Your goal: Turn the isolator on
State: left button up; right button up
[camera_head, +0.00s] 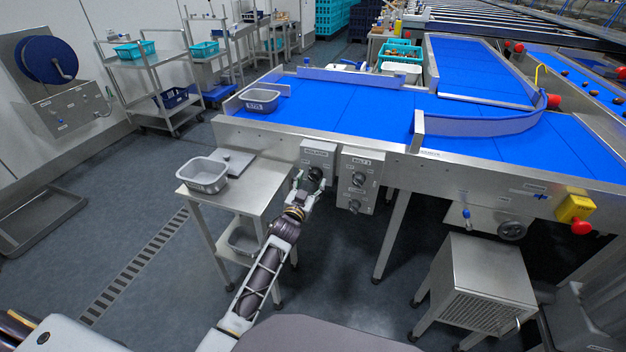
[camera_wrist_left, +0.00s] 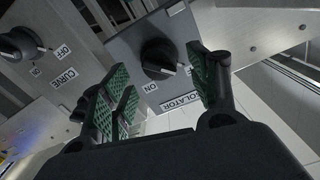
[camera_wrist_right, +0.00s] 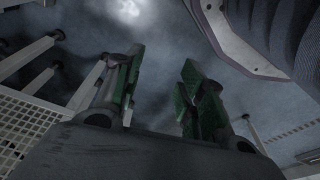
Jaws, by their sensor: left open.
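The isolator box (camera_head: 318,155) is a grey panel on the front edge of the blue conveyor table, with a dark rotary knob (camera_head: 316,173). In the left wrist view the black knob (camera_wrist_left: 158,58) shows near an ON label (camera_wrist_left: 150,88) and an ISOLATOR label (camera_wrist_left: 180,101), both upside down. Which setting the knob points to is unclear. My left gripper (camera_head: 306,183) is open at the box; in its wrist view its green-padded fingers (camera_wrist_left: 165,75) stand either side of the knob, with visible gaps. My right gripper (camera_wrist_right: 160,82) is open and empty, pointing at the floor.
A second control box (camera_head: 358,181) with two knobs sits just right of the isolator. A steel side table (camera_head: 245,190) with a grey tub (camera_head: 203,175) stands left of my left arm. A steel cabinet (camera_head: 480,280) and a red stop button (camera_head: 581,227) are to the right.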

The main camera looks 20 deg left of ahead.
aim_at(313, 179)
pick_arm(q)
jog(key=shift+w, duration=1.6)
pick_arm(e)
jog(key=shift+s+a+r, duration=0.1)
jog(key=shift+a+r, duration=0.05)
jog(key=shift+r, duration=0.35)
jog(key=shift+s+a+r, duration=0.1)
jog(key=shift+a+r, duration=0.05)
jog(key=shift+r, duration=0.3)
pick_arm(q)
jog(key=c, duration=1)
pick_arm(e)
jog(key=shift+w, duration=0.1)
